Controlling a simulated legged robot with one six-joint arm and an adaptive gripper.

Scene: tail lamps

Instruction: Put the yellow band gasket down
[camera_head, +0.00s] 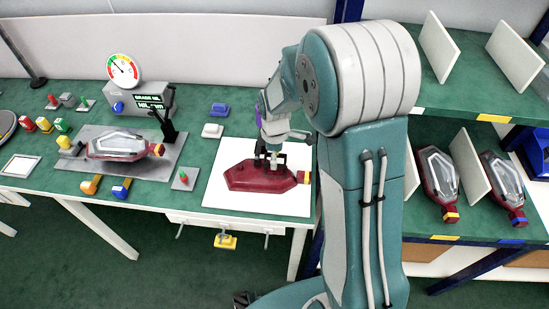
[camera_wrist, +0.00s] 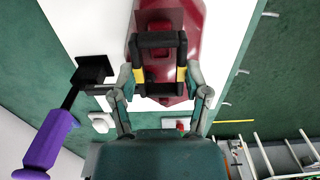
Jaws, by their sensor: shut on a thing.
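My gripper (camera_wrist: 161,75) is shut on the yellow band gasket (camera_wrist: 160,42), a black rectangular loop with yellow bands at its two sides. In the head view my gripper (camera_head: 270,160) is over the dark red lamp housing (camera_head: 240,180), which lies on a white mat (camera_head: 220,205). The housing also shows behind the gasket in the wrist view (camera_wrist: 187,20). I cannot tell whether the gasket touches the housing. The gasket is mostly hidden in the head view.
A clear-lensed lamp (camera_head: 118,144) lies on a grey plate (camera_head: 145,170) at left, near a dial gauge (camera_head: 123,70). Small coloured blocks stand around it. A purple-handled tool (camera_wrist: 45,143) is left of my gripper. Shelves (camera_head: 450,235) at right hold lamps between white dividers.

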